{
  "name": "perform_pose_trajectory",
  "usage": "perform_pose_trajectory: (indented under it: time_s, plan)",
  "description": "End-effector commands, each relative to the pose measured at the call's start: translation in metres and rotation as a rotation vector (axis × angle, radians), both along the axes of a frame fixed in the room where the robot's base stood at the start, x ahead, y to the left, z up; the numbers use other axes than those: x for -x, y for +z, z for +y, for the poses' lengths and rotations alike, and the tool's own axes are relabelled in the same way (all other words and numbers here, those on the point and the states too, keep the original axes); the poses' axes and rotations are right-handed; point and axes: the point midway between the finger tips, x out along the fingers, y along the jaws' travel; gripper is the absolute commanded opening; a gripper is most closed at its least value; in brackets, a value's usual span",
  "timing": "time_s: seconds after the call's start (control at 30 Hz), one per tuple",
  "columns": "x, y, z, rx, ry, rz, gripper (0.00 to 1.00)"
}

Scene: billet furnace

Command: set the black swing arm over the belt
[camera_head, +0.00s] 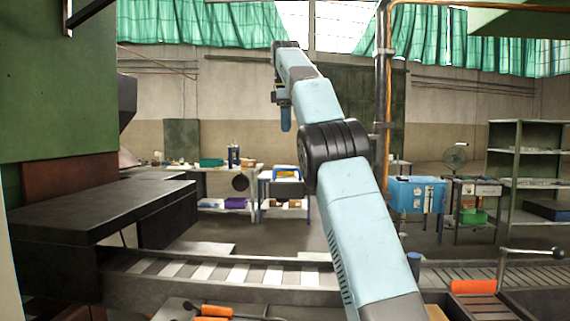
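The belt, a slatted conveyor (234,273) with pale and dark strips, runs left to right across the lower view, behind my blue arm. I cannot tell for sure which part is the black swing arm. A thin dark bar (192,306) lies low at the front, beside an orange grip. A lever with a ball knob (530,252) stands at the right, over the far right of the conveyor line. My arm rises from the bottom right of centre to the upper middle. Its far end is small and turned away, and the gripper fingers cannot be made out.
A dark furnace table (100,208) stands at the left over the belt's end. An orange block (473,287) sits at the front right. Workbenches, a blue box (416,194), a fan (456,157) and green shelving (532,165) stand behind. A post (382,100) rises right of my arm.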

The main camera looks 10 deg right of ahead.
Motion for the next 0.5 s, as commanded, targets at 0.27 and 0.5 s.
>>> perform_pose_trajectory:
  time_s: [0.27, 0.5]
  plan:
    - [-0.002, -0.014, 0.01, 0.0, 0.013, 0.002, 0.39]
    - [-0.006, -0.037, 0.01, 0.0, 0.015, 0.003, 0.39]
